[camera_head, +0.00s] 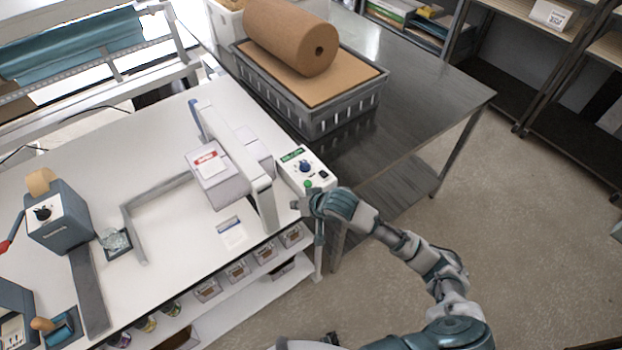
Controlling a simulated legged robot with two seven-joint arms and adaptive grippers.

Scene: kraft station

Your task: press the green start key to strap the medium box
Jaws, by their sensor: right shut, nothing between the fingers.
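The strapping machine stands on the white bench, with a white arch (240,160) and a control box (298,167) at its right side. My right gripper (299,204) is shut and empty, just in front of the control box, close to the green key. I cannot tell whether it touches the key. My left gripper is not in view.
A grey crate (345,112) with a brown paper roll (290,36) stands on the dark metal table (440,95) behind. A tape dispenser (58,225) stands on the white bench (165,265) at left. Small bins (237,271) sit under the bench's front edge. Floor at right is clear.

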